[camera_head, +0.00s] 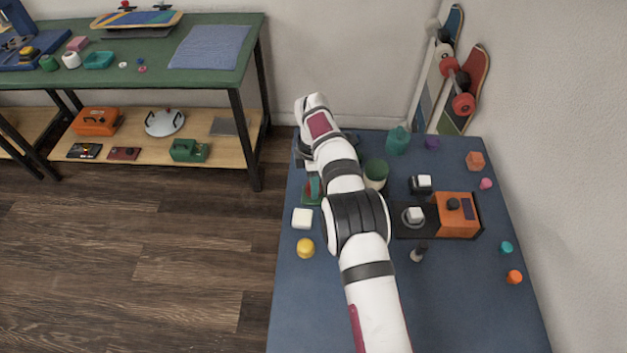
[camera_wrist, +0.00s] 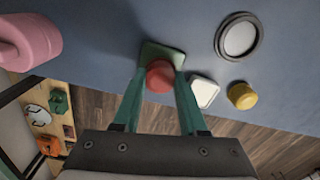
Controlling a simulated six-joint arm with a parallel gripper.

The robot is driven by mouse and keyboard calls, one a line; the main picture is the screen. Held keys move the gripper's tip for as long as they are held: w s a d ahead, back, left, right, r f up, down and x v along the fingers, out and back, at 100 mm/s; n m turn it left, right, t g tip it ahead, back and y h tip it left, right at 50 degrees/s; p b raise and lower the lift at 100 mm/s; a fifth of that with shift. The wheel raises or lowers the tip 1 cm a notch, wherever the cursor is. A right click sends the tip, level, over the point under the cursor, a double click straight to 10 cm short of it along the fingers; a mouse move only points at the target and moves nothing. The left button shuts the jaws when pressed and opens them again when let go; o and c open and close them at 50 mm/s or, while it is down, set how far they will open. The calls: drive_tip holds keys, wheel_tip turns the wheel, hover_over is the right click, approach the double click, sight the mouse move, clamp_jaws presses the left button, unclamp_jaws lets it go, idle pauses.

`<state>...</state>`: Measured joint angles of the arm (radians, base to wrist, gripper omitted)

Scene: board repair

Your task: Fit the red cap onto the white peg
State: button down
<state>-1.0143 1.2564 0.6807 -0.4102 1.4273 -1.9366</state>
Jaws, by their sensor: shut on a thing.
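In the wrist view, my gripper (camera_wrist: 160,80) has its two teal fingers shut on the red cap (camera_wrist: 159,77). The cap is over or just in front of a green square base (camera_wrist: 161,52); I cannot tell how much gap lies between them. In the head view, the red cap (camera_head: 313,187) shows at the left of my arm, with part of the green base (camera_head: 309,201) below it. My arm covers most of my gripper in the head view.
A white block (camera_head: 302,218) and a yellow knob (camera_head: 305,248) lie close by on the blue table (camera_head: 300,300). A green-topped jar (camera_head: 376,173) and a black-and-orange device (camera_head: 457,215) stand right of my arm. A pink object (camera_wrist: 28,40) is left in the wrist view.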

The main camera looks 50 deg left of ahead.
drive_tip(key=shift+f, duration=0.1)
drive_tip(key=c, duration=0.7)
unclamp_jaws()
drive_tip(key=shift+c, duration=0.2)
wheel_tip(320, 180, up, 11)
